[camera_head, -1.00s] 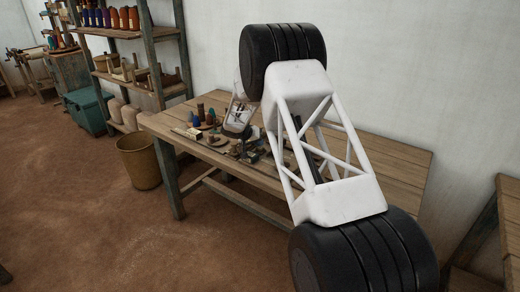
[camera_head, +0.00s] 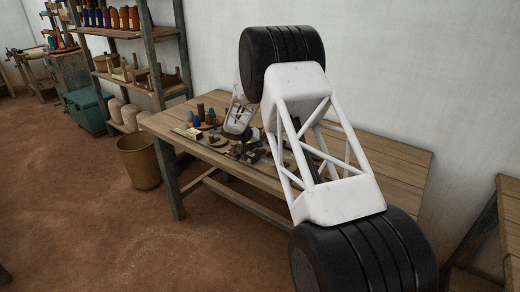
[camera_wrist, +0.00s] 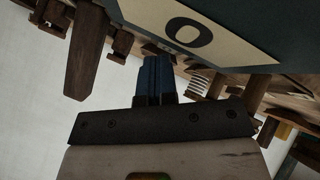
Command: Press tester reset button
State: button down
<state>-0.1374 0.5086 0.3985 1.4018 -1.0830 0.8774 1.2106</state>
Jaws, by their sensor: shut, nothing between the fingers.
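In the wrist view, my gripper (camera_wrist: 155,62) has its blue fingers shut together with nothing between them. Just beyond the fingertips is a cream plate (camera_wrist: 232,32) with a large black ring-shaped mark, on a dark panel (camera_wrist: 285,22) that fills the top right. I cannot tell for sure whether this panel is the tester. No reset button can be made out, and whether the fingertips touch the panel is unclear. In the head view my gripper is not clearly visible among the clutter on the bench.
The wooden bench (camera_head: 385,160) holds small tools and spools (camera_head: 202,117) at its left and middle. A bin (camera_head: 139,162) stands at its left end, beside a shelf (camera_head: 113,33) and a teal chest (camera_head: 88,108). The bench's right end is clear.

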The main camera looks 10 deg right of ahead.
jog(key=shift+r, duration=0.1)
dwell(0.5)
jog(key=shift+r, duration=0.8)
jog(key=shift+r, duration=0.1)
jog(key=shift+r, duration=2.45)
